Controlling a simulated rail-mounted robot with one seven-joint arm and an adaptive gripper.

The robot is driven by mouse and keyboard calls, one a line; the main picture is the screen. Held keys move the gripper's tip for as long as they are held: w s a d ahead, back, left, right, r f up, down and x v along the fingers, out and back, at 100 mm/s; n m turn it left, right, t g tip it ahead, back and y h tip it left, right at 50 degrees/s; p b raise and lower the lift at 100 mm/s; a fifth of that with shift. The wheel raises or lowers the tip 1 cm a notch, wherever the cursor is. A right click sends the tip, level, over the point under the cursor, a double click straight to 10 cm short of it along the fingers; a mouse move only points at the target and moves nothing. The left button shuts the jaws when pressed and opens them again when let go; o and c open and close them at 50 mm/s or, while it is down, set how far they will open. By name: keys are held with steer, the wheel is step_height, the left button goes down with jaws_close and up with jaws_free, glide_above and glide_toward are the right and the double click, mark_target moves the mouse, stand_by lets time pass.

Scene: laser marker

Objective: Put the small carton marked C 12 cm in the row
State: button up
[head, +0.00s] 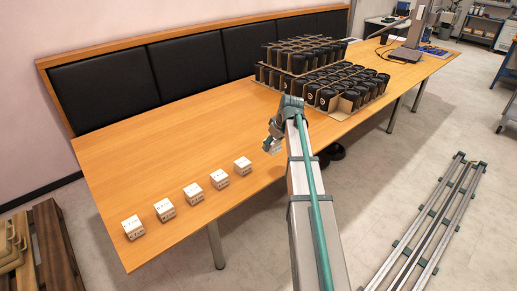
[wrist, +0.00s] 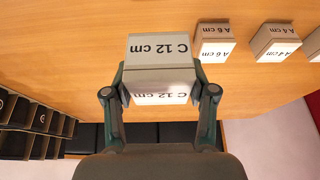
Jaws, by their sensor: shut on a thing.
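The small white carton marked C 12 cm (wrist: 160,50) is between the fingers of my gripper (wrist: 159,92) in the wrist view. Its printed faces read upside down there. My gripper is shut on it, one finger on each side. In the head view my gripper (head: 271,146) is over the table near its front edge, to the right of the row; the held carton is too small there to read. The row has several white cartons, with the nearest to my gripper at its right end (head: 242,166). The wrist view shows cartons marked A 6 cm (wrist: 214,43) and A 4 cm (wrist: 275,42).
The wooden table (head: 130,160) is bare behind and left of the row. Black containers in cardboard dividers (head: 320,75) stand in stacks behind and right of my gripper. A black padded bench back (head: 190,62) runs along the table's far side.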

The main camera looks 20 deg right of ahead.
steer(key=w+f, duration=0.3)
steer(key=w, duration=0.1)
steer(key=w+f+p, duration=0.1)
steer(key=w+f, duration=0.2)
steer(key=shift+w+f, duration=0.35)
steer(key=shift+f, duration=0.05)
steer(key=shift+w+f+p, duration=0.2)
steer(key=shift+f+p, duration=0.45)
steer(key=shift+f, duration=1.15)
steer(key=shift+f, duration=0.1)
steer(key=o, duration=1.2)
steer(key=b+v, duration=0.1)
steer(key=v, duration=1.1)
